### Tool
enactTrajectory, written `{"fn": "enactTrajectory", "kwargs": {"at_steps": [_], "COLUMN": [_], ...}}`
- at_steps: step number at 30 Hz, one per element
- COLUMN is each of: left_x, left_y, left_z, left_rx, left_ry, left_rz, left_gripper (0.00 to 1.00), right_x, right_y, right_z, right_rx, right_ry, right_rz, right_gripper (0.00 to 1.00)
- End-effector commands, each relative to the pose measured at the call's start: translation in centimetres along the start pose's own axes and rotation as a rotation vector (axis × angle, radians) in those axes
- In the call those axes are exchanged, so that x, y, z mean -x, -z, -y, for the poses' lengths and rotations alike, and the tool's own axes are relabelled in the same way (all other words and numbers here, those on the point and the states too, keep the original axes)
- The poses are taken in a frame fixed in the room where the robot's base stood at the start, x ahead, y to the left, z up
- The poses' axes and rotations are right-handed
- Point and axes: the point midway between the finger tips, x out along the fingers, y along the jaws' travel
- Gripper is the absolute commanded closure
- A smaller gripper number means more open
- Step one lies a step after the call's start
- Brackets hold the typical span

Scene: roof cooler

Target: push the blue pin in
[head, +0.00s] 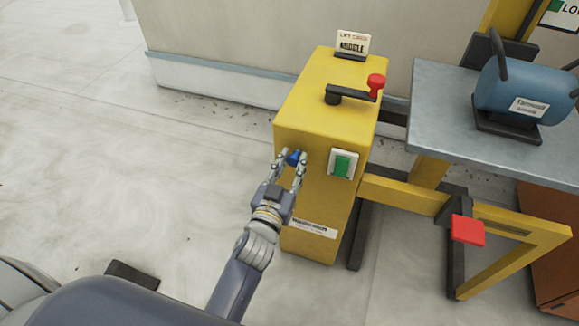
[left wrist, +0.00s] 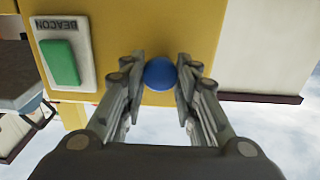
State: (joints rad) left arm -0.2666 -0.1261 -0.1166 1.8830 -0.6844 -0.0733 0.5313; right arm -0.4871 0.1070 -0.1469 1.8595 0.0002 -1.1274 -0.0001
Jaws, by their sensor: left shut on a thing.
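The blue pin (head: 293,157) sits on the front face of the yellow box (head: 318,205), left of a green switch. In the left wrist view its round blue head (left wrist: 160,74) shows between my fingertips. My left gripper (head: 292,164) is at the box's front, with one finger on each side of the pin head, shut on it. The pin's shaft is hidden, so I cannot tell how deep it sits. My right gripper is not in view.
A green switch (head: 342,164) on a white plate is right of the pin. A crank with a red knob (head: 376,82) is on top, by a card reading "MIDDLE" (head: 351,43). A grey platform (head: 440,105) with a blue drum (head: 520,90) and a red pedal (head: 467,230) are right.

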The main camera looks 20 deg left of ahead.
Motion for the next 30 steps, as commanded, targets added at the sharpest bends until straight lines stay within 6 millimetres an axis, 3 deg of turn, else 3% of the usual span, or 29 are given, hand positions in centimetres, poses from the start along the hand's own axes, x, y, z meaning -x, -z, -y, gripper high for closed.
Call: {"fn": "enactTrajectory", "kwargs": {"at_steps": [4,5,7,19,30], "left_x": [-0.2,-0.2,-0.2,0.3,5.6], "left_y": [0.4,0.4,0.4,0.2,0.2], "left_z": [0.1,0.1,0.1,0.0,0.0], "left_rx": [0.000,0.000,0.000,0.001,0.001], "left_ry": [0.001,0.001,0.001,0.001,0.001], "left_rz": [-0.009,-0.010,-0.009,-0.005,-0.004], "left_gripper": [1.00,0.65,0.52,0.52,0.52], "right_x": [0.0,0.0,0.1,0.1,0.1], "right_y": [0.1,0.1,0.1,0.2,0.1], "right_z": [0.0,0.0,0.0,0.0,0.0], "right_rx": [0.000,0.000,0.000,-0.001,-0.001], "right_ry": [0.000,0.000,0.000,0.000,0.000], "right_rz": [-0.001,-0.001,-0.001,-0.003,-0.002], "right_gripper": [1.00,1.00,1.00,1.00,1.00]}}
